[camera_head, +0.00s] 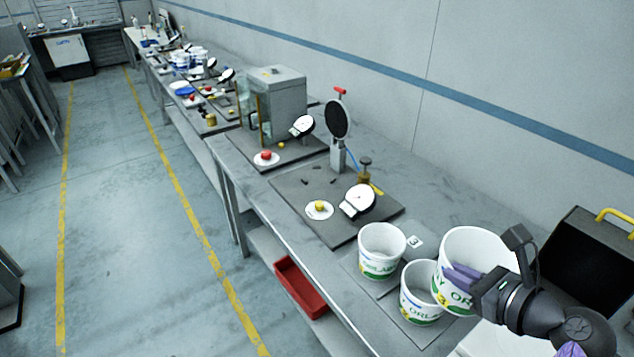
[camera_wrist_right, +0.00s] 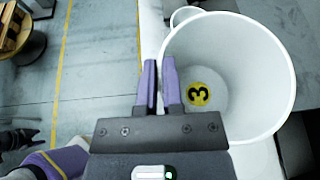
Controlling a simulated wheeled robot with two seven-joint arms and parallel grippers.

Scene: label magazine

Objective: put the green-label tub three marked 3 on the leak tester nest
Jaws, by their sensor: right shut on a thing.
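My right gripper (camera_head: 463,277) is shut on the wall of a white tub (camera_head: 476,243) with a green label and a yellow mark. In the right wrist view the fingers (camera_wrist_right: 162,88) pinch its rim at the left, and a yellow disc marked 3 (camera_wrist_right: 198,93) shows on its inner floor. The tub is about upright, its rim above the two tubs beside it. The grey station plate (camera_head: 285,187) farther along the bench carries a white disc (camera_head: 319,210) with a yellow knob and a post with a round black head (camera_head: 338,118). I cannot tell which part is the nest. My left gripper is out of view.
Two white green-labelled tubs, one farther back (camera_head: 382,252) and one nearer (camera_head: 422,294), stand left of the held tub. A white dial (camera_head: 358,200) and a brass-coloured fitting (camera_head: 365,172) stand on the station plate. A red bin (camera_head: 298,287) sits on the lower shelf.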

